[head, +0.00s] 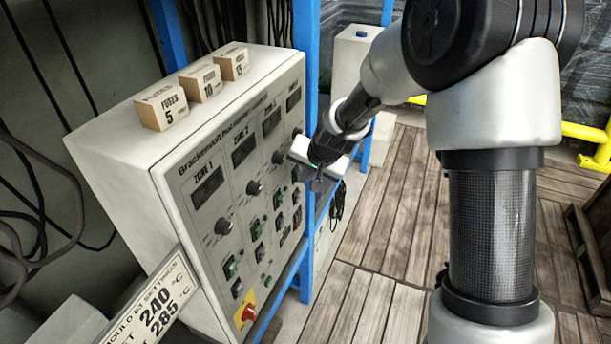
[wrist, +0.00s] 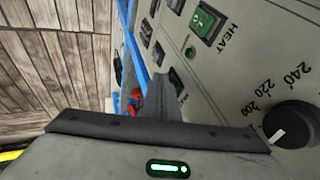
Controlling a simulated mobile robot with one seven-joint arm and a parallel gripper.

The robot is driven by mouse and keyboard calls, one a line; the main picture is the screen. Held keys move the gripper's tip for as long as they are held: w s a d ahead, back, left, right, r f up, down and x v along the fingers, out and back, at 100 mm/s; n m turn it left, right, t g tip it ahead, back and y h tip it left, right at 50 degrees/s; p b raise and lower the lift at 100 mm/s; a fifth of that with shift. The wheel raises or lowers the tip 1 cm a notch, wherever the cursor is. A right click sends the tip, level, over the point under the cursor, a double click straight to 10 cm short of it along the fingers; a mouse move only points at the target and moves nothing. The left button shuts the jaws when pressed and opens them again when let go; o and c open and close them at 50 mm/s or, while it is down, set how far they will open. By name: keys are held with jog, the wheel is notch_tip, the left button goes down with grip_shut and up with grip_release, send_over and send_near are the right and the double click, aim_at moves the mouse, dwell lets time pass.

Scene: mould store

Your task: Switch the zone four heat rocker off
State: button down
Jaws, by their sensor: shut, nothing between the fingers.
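The control cabinet (head: 170,215) carries columns of displays, knobs and rockers; the zone four column is at its far right end, partly behind my gripper. My gripper (head: 318,186) is shut and empty, in front of that right end. In the wrist view its closed fingers (wrist: 166,100) point along the panel. A green rocker (wrist: 207,22) labelled HEAT shows beyond and to the right of the fingertips, apart from them. Its zone label is out of view, and its tilt is hard to read. A black dial knob (wrist: 292,124) is at the right.
A red switch handle on a yellow plate (head: 246,312) sits low on the panel. Fuse boxes (head: 162,106) stand on top of the cabinet. A blue post (head: 309,240) runs beside the panel's right edge.

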jog(key=shift+w+a+f+b, duration=0.1)
jog(key=shift+a+f+b, duration=0.1)
jog(key=shift+f+b, duration=0.15)
jog(key=shift+r, duration=0.15)
jog(key=shift+r+p, duration=0.5)
jog(key=shift+r, duration=0.25)
